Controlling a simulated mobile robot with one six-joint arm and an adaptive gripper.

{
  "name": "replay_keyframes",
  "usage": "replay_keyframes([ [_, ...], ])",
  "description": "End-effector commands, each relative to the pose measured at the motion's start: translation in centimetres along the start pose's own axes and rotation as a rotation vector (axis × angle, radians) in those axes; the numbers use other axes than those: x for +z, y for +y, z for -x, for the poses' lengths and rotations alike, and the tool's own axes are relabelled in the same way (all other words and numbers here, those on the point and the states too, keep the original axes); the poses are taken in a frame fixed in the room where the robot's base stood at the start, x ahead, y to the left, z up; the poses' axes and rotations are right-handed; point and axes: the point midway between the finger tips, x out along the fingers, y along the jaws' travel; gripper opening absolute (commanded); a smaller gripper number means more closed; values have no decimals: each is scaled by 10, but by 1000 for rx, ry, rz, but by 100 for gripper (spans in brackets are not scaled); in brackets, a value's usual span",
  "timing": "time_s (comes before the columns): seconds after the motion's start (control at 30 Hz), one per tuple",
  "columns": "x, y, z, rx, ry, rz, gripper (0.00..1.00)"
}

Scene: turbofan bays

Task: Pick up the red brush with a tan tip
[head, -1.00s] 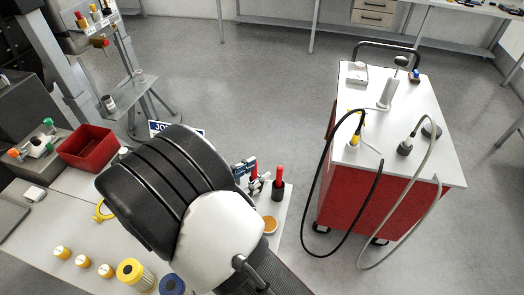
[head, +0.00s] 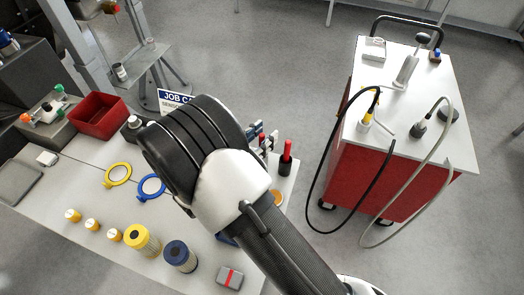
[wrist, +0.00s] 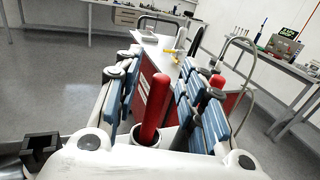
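A red handle (wrist: 157,100) stands upright in a dark cup with a pale rim in the wrist view, between my gripper's fingers. My gripper (wrist: 162,88) is open, with blue-padded fingers on either side of the handle. A second red handle (wrist: 217,82) shows partly behind the right finger. In the head view a red handle (head: 288,149) stands in a black cup (head: 285,167), and another red one (head: 262,137) is close to my gripper's blue fingers (head: 256,131). No tan tip shows on any red handle, so I cannot tell which is the brush.
A red trolley with a white top (head: 440,130) and looping hoses stands to the right. A red bin (head: 97,117), yellow and blue rings, and filter cylinders (head: 142,239) are on the bench at left. A blue-and-white sign (head: 176,98) stands behind my arm. Grey floor lies between bench and trolley.

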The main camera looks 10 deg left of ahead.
Motion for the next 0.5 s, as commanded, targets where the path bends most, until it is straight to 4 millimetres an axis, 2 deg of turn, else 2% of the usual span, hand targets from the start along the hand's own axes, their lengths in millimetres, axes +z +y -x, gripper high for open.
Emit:
replay_keyframes([
  [0.17,0,0,0,0,0,0,36],
  [0.5,0,0,0,0,1,0,13],
])
